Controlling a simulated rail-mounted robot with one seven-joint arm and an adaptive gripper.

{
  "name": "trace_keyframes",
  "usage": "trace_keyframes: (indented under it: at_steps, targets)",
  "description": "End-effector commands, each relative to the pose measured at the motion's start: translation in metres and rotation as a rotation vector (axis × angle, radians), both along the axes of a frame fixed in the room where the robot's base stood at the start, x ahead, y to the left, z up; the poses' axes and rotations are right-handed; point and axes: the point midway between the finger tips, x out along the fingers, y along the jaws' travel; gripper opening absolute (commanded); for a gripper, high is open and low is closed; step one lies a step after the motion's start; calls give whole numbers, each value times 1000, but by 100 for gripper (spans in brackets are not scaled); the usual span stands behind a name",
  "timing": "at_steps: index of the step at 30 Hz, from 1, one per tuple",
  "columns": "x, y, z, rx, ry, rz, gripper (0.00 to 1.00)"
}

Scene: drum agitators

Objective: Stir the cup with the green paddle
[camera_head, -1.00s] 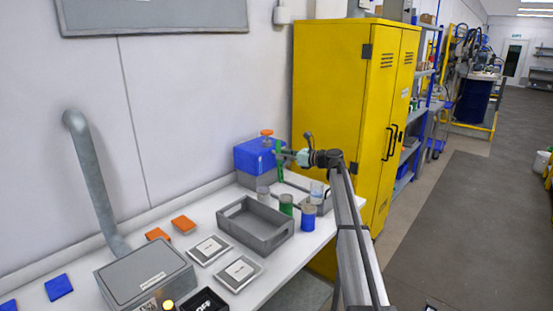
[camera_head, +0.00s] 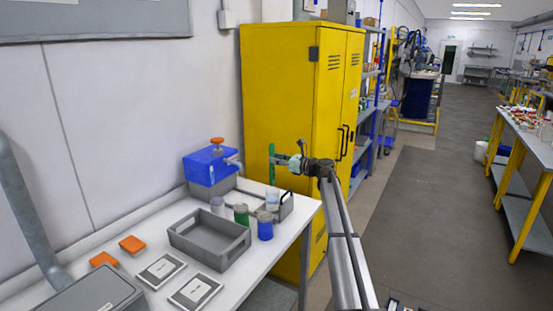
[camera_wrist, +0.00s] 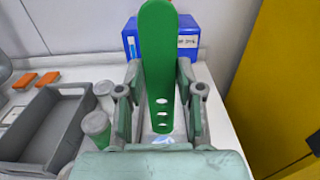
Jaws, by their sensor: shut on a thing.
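My gripper (camera_head: 280,161) is shut on the green paddle (camera_head: 271,158) and holds it upright above the back right end of the white table. In the wrist view the paddle (camera_wrist: 157,55) stands between the fingers (camera_wrist: 160,105), with several holes along its lower part. A clear cup (camera_head: 272,200) with pale contents stands below the paddle. Near it are a grey-topped container (camera_head: 217,206), a green container (camera_head: 241,214) and a blue container (camera_head: 264,228). The paddle is apart from all of them. The clear cup is mostly hidden in the wrist view.
A blue dispenser (camera_head: 208,166) with an orange knob stands at the back of the table. A grey crate (camera_head: 222,256) is left of the containers. A yellow cabinet (camera_head: 280,85) rises behind my gripper. The floor to the right (camera_head: 430,220) is clear.

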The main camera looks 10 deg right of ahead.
Motion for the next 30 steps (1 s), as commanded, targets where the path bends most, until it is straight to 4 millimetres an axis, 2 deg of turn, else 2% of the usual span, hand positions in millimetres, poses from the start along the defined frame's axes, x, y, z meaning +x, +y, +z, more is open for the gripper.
trace_keyframes:
  at_steps: [3,30]
  targets:
    - [0,0,-15,1,1,0,2]
    - [0,0,-93,1,1,0,2]
